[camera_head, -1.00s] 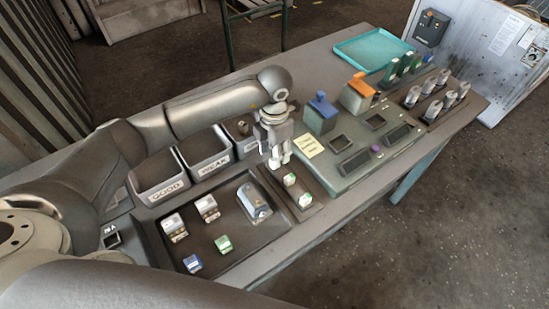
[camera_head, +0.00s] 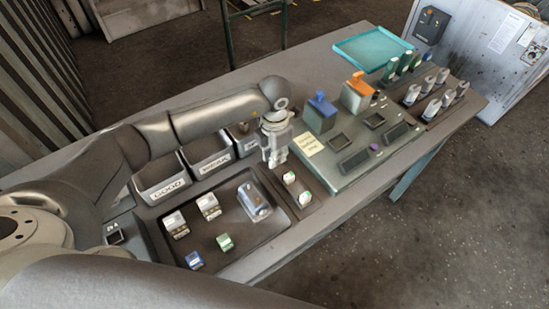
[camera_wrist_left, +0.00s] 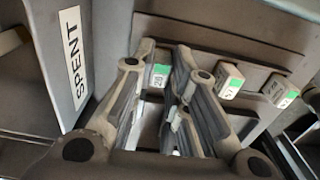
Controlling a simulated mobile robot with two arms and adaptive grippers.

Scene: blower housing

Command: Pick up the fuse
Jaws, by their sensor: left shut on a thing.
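My left gripper (camera_head: 276,160) reaches down over the narrow fuse tray (camera_head: 313,208) in the head view. In the left wrist view its two fingers (camera_wrist_left: 158,85) are shut on a small white fuse (camera_wrist_left: 158,73) with a green label. The fingers hide part of this fuse, and I cannot tell whether it is clear of the tray. Two similar fuses stand in a row beside it, a middle one (camera_head: 289,178) and a near one (camera_head: 305,199). They also show in the wrist view, the middle one (camera_wrist_left: 229,80) and the end one (camera_wrist_left: 279,90). My right gripper is out of view.
Bins marked GOOD (camera_head: 166,190) and SPENT (camera_wrist_left: 73,55) stand left of the gripper. A tray with several parts (camera_head: 238,265) lies in front. A fixture board (camera_head: 345,185) with a blue-topped block (camera_head: 320,112) is close on the right. A teal tray (camera_head: 372,48) is at the back.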

